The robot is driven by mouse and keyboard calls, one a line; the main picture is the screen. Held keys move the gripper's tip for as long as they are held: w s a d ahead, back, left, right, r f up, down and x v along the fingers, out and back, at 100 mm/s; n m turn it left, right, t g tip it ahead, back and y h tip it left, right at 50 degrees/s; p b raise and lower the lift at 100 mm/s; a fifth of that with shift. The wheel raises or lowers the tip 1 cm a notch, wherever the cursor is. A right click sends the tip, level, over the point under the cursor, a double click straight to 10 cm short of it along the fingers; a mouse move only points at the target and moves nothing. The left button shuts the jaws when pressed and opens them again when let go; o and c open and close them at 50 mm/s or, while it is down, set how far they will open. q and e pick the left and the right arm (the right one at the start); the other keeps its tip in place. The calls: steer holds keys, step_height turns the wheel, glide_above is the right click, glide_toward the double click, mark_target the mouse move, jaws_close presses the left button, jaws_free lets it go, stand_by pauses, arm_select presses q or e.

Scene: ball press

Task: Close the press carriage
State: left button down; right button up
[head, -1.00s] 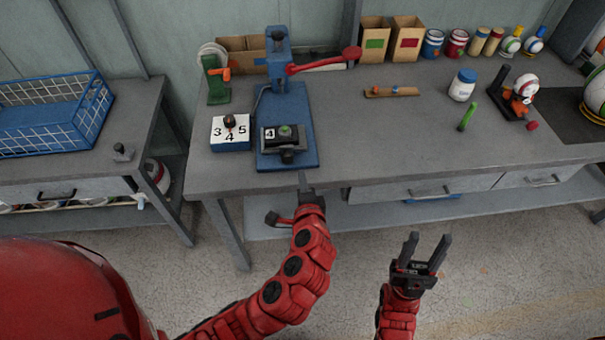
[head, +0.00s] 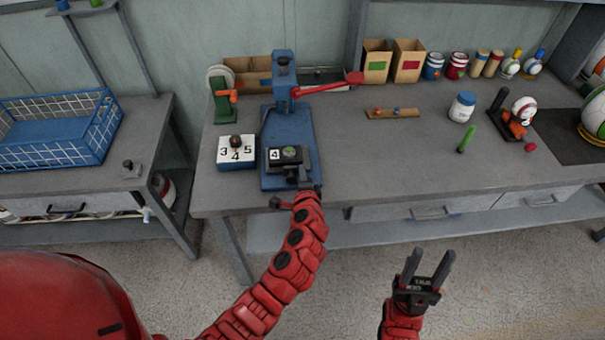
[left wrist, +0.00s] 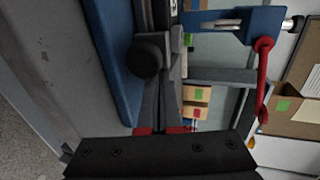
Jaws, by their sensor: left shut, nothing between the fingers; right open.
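The blue press (head: 290,125) stands at the table's front edge with its red lever (head: 330,85) pointing right. My left gripper (head: 304,190) is shut and empty, just in front of the carriage. The left wrist view shows its fingers (left wrist: 168,100) beside the carriage's black knob (left wrist: 147,56); I cannot tell if they touch. My right gripper (head: 428,270) is open and empty in front of the table.
Cardboard boxes (head: 408,62) and jars line the back. A blue basket (head: 58,130) is on the left table.

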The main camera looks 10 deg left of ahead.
mark_target(298, 142)
arm_select(q)
steer(key=w+a+b, duration=0.1)
steer(key=w, duration=0.3)
steer(key=w+a+b, duration=0.1)
steer(key=w, duration=0.4)
steer(key=w+a+b, duration=0.1)
steer(key=w+a, duration=0.1)
steer(key=w, duration=0.3)
steer(key=shift+a+f+b, duration=0.1)
steer(key=shift+b, duration=0.2)
steer(key=shift+w+a, duration=0.1)
steer(key=shift+w, duration=0.45)
